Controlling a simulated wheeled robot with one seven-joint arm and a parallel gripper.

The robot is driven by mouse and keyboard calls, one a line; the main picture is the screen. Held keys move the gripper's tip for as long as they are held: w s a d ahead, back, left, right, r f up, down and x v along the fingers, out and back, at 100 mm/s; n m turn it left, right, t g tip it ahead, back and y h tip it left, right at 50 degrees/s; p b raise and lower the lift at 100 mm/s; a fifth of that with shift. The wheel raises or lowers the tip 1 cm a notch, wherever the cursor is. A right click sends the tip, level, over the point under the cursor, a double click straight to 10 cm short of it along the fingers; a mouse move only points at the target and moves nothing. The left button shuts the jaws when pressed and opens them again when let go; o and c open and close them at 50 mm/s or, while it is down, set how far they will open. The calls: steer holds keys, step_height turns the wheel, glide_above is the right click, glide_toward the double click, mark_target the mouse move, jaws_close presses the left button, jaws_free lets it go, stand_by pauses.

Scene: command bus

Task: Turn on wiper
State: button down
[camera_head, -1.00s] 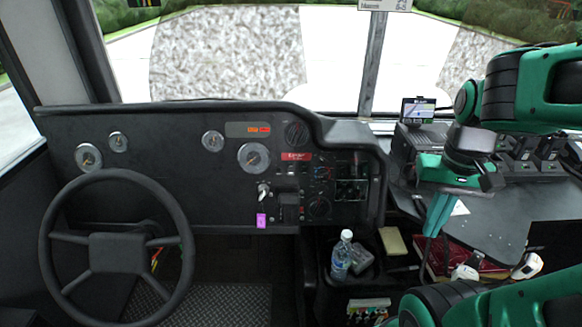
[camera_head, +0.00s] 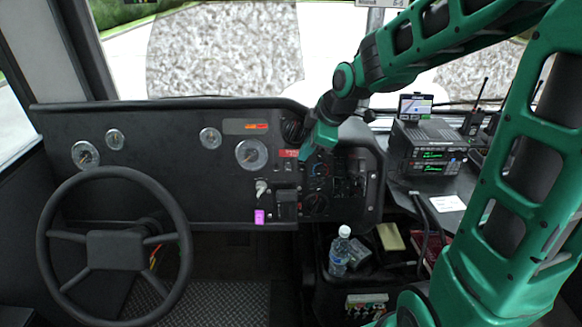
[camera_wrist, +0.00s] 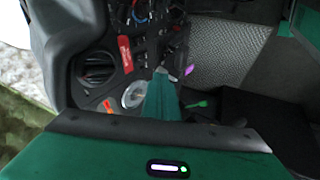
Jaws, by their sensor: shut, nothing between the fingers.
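The dashboard panel (camera_head: 180,190) holds the controls. I cannot read which one is marked for the wiper. A silver knob or key (camera_head: 261,188) sits left of the switch cluster, with a purple tag (camera_head: 259,216) below it; the tag also shows in the wrist view (camera_wrist: 188,70). A red label (camera_head: 288,154) is above the switches and shows in the wrist view (camera_wrist: 125,53). My green gripper (camera_head: 304,156) is shut and empty, pointing down in front of the panel by the red label. In the wrist view its fingers (camera_wrist: 161,82) hide part of the panel. Contact cannot be told.
The steering wheel (camera_head: 115,250) is at the left. A water bottle (camera_head: 340,252) stands in the console below the panel. A radio unit (camera_head: 428,147) and a small screen (camera_head: 416,106) are at the right. The floor between wheel and console is clear.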

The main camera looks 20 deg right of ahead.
steer(key=shift+w+a, duration=0.15)
steer(key=shift+f, duration=0.1)
